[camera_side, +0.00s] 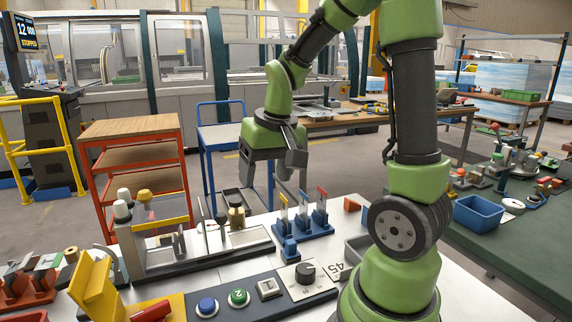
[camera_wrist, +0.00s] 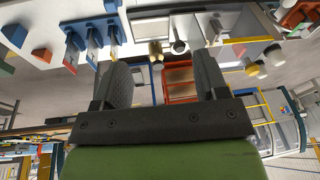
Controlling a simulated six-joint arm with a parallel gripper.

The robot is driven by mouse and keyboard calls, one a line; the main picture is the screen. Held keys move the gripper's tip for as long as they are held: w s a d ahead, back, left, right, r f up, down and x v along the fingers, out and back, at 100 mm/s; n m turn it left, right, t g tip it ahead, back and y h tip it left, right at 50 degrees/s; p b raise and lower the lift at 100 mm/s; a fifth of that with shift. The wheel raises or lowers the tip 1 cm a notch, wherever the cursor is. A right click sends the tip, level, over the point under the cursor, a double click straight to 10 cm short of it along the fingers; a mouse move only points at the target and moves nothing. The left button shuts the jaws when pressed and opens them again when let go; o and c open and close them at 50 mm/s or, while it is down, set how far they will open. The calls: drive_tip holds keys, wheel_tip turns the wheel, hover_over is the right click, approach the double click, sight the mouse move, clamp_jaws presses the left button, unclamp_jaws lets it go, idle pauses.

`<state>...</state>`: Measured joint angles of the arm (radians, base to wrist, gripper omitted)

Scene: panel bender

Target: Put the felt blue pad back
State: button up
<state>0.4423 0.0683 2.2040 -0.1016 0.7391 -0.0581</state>
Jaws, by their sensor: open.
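A small blue block (camera_side: 290,248) lies at the front of a blue rack (camera_side: 318,233). It also shows at the top edge in the wrist view (camera_wrist: 110,5). I cannot tell whether this block is the felt blue pad. The rack has upright slots holding thin pieces with yellow and red tops. A second blue piece (camera_wrist: 14,35) lies at the far left in the wrist view, near an orange block. My gripper (camera_side: 276,165) is up in the air behind the rack, apart from everything. Its two dark fingers stand wide apart with nothing between them in the wrist view (camera_wrist: 163,78).
A metal fixture (camera_side: 170,262) with white and yellow caps stands left of the rack. A button panel (camera_side: 240,297) runs along the front. An orange block (camera_side: 352,203) lies right of the rack. Orange shelves (camera_side: 135,130) and a blue trolley (camera_side: 222,135) stand behind.

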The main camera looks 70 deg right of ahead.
drive_tip(key=s+a+r+n+t+y, duration=0.1)
drive_tip(key=s+a+r+t, duration=0.1)
drive_tip(key=s+a+r, duration=0.2)
drive_tip(key=s+a+r+n+t+y, duration=0.1)
drive_tip(key=s+a+r, duration=0.3)
drive_tip(key=a, duration=0.4)
drive_tip(key=shift+s+a+n+t+y, duration=0.3)
drive_tip(key=shift+s+a+n+t, duration=0.1)
drive_tip(key=shift+n+t, duration=0.3)
drive_tip(key=shift+d, duration=0.1)
